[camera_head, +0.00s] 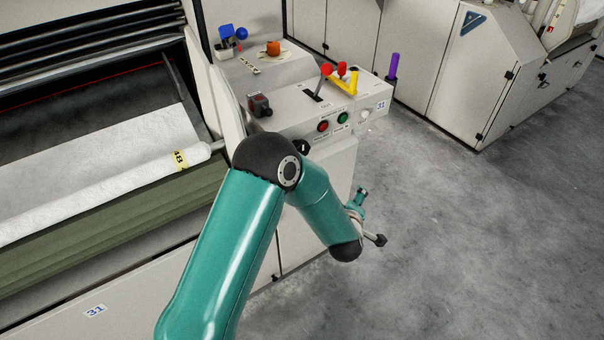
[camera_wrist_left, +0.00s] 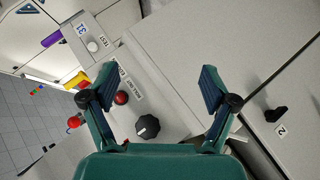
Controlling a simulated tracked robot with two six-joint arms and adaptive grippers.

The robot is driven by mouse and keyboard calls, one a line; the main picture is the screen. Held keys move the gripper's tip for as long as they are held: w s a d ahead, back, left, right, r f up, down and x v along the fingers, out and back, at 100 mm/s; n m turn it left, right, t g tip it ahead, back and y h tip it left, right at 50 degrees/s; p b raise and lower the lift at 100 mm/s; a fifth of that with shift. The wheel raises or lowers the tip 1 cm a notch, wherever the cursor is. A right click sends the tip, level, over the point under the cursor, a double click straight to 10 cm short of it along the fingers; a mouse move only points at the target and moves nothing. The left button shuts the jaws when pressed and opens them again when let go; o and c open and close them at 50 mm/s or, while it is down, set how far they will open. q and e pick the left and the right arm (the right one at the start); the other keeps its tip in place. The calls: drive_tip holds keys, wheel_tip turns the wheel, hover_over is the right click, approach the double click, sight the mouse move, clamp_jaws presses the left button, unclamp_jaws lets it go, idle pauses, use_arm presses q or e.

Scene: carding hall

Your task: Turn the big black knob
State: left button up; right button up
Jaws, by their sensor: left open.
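The big black knob (camera_wrist_left: 147,127) is round with a white pointer line. It sits on the pale front panel beside a red button (camera_wrist_left: 121,98) in the left wrist view. In the head view the knob (camera_head: 301,147) is partly covered by my left arm. My left gripper (camera_wrist_left: 157,78) is open and empty, its two fingers spread wide; the knob shows between them, lower in the picture. In the head view the gripper (camera_head: 370,215) is small, to the right of the console and apart from it. My right gripper is not in view.
A smaller black knob (camera_wrist_left: 275,114) sits near a label 2. A white roll (camera_head: 100,190) lies left. Grey floor (camera_head: 470,240) is clear at right.

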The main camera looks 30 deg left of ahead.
use_arm(q)
drive_tip(key=a+r+n+g+y+b, duration=0.25)
drive_tip(key=n+y+b, duration=0.45)
drive_tip(key=n, duration=0.4)
drive_tip(key=a+r+n+g+y+b, duration=0.25)
drive_tip(key=a+n+y+b, duration=0.2)
drive_tip(key=n+b, duration=0.55)
drive_tip(key=shift+n+y, duration=0.3)
drive_tip(key=shift+y, duration=0.05)
drive_tip(key=x, duration=0.9)
drive_tip(key=r+x, duration=0.1)
drive_tip(key=x, duration=0.4)
drive_tip(key=shift+w+a, duration=0.15)
drive_tip(key=shift+a, duration=0.15)
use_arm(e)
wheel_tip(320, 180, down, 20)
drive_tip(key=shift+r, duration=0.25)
use_arm(q)
drive_tip(key=c, duration=1.1)
drive_tip(key=shift+w+d, duration=0.1)
drive_tip(key=shift+d, duration=0.3)
drive_tip(key=shift+c, duration=0.3)
drive_tip(key=shift+a+p, duration=0.25)
drive_tip(key=shift+p, duration=0.05)
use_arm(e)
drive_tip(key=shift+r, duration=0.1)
